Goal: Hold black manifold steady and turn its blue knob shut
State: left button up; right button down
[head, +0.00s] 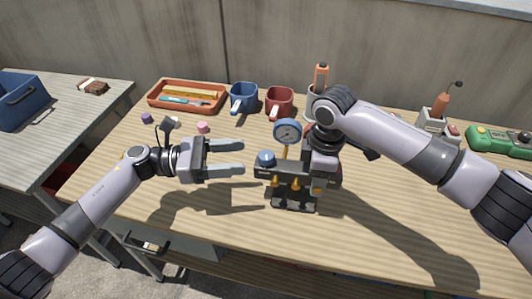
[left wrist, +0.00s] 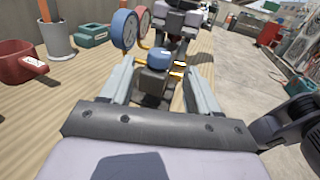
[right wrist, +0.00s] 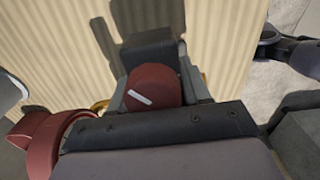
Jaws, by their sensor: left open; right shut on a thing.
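The black manifold (head: 293,188) stands upright on the table, with a blue-rimmed gauge (head: 287,131) above it and yellow fittings on its front. In the left wrist view the blue knob (left wrist: 160,58) shows between and beyond the open fingers. My right gripper (head: 322,160) is shut on the manifold's right end from above. In the right wrist view a red knob (right wrist: 152,86) lies between its fingers; the exact contact is partly hidden.
Behind are an orange tray (head: 187,109), a blue mug (head: 243,97), a red mug (head: 279,100) and a tool cup. Small caps lie back left. A green case (head: 497,140) is at the right. The table front left of the manifold is clear.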

aim_at(266, 154)
pick_arm(q)
jog(key=d, duration=0.5)
jog(key=w+d, duration=0.1)
jog(key=d, duration=0.1)
jog(key=shift+d, duration=0.2)
jog(key=shift+w, duration=0.1)
jog(key=c, duration=0.9)
